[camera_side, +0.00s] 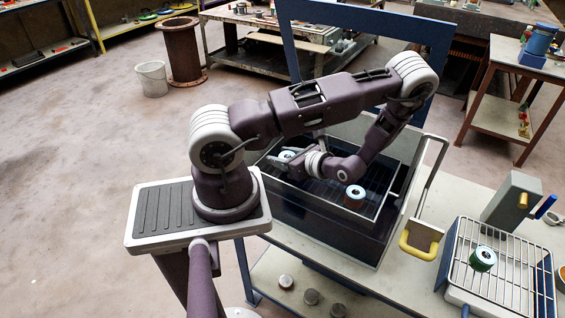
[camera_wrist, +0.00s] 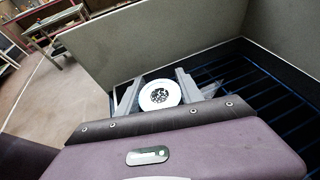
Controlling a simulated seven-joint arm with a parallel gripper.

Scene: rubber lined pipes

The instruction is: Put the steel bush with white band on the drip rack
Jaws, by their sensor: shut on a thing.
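My gripper (camera_side: 283,160) is low inside a dark open tank (camera_side: 325,222) with a barred floor. In the wrist view its two fingers (camera_wrist: 158,92) are shut on a round bush (camera_wrist: 160,97) with a white ring face and a dark speckled centre. The held bush also shows in the side view (camera_side: 287,155), partly hidden by the gripper. Its side wall is hidden, so I cannot tell its metal or band. A wire rack (camera_side: 510,285), apparently the drip rack, stands on the bench at the right.
A brown-sided bush (camera_side: 355,195) with a white ring stands in the tank, right of my gripper. A green bush (camera_side: 483,259) sits on the wire rack. The tank's walls and a raised frame (camera_side: 437,170) with a yellow handle (camera_side: 419,246) lie between tank and rack.

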